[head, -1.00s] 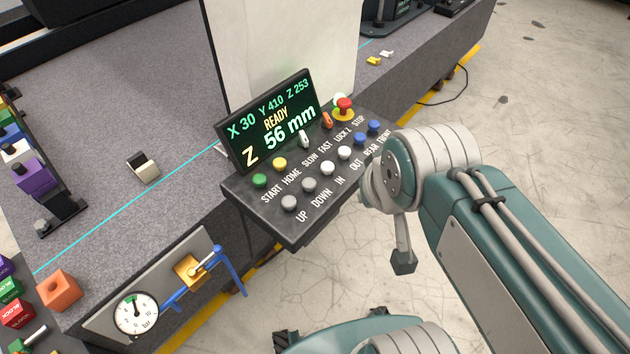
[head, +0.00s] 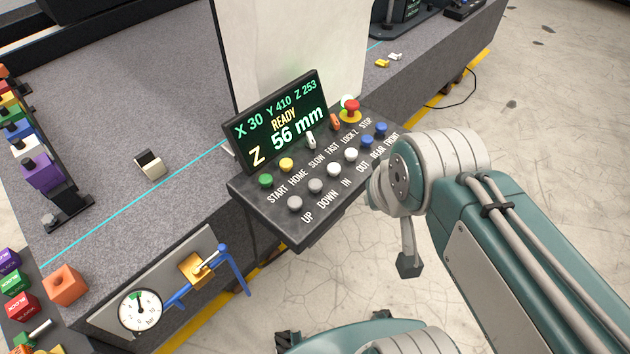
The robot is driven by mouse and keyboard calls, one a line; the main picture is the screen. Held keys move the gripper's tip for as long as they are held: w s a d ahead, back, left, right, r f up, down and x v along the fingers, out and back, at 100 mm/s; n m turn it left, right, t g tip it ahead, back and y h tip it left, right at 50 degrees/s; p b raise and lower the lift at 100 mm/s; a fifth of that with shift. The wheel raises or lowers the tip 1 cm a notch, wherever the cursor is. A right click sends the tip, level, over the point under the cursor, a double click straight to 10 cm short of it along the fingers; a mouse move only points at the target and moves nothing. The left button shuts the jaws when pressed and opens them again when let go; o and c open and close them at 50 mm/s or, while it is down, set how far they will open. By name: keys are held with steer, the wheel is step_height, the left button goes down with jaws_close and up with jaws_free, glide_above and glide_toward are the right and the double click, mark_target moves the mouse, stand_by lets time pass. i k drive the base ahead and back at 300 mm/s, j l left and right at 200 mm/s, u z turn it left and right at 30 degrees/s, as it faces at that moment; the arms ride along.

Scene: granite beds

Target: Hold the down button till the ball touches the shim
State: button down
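The control panel (head: 300,225) sits at the granite bed's front edge. The down button (head: 315,185) is a grey round knob above the label DOWN, beside the grey UP button (head: 294,203). The display (head: 272,124) reads X 30, Y 410, Z 253, READY, Z 56 mm. My gripper (head: 409,265) shows as a narrow dark-tipped end hanging right of the panel, apart from the buttons; its opening cannot be made out. I cannot pick out the ball or the shim.
White IN and OUT buttons, blue REAR and FRONT buttons, and a red stop button (head: 350,106) share the panel. A pale upright column (head: 290,45) stands behind it. A gauge (head: 140,310) and blue-handled valve (head: 235,270) are at lower left. A small cream-black block (head: 150,165) lies on the bed.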

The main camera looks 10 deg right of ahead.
mark_target(315, 185)
steer(key=i+j, duration=0.1)
steer(key=j, duration=0.4)
steer(key=i+j+z, duration=0.1)
steer(key=j, duration=0.95)
steer(key=i+z, duration=0.05)
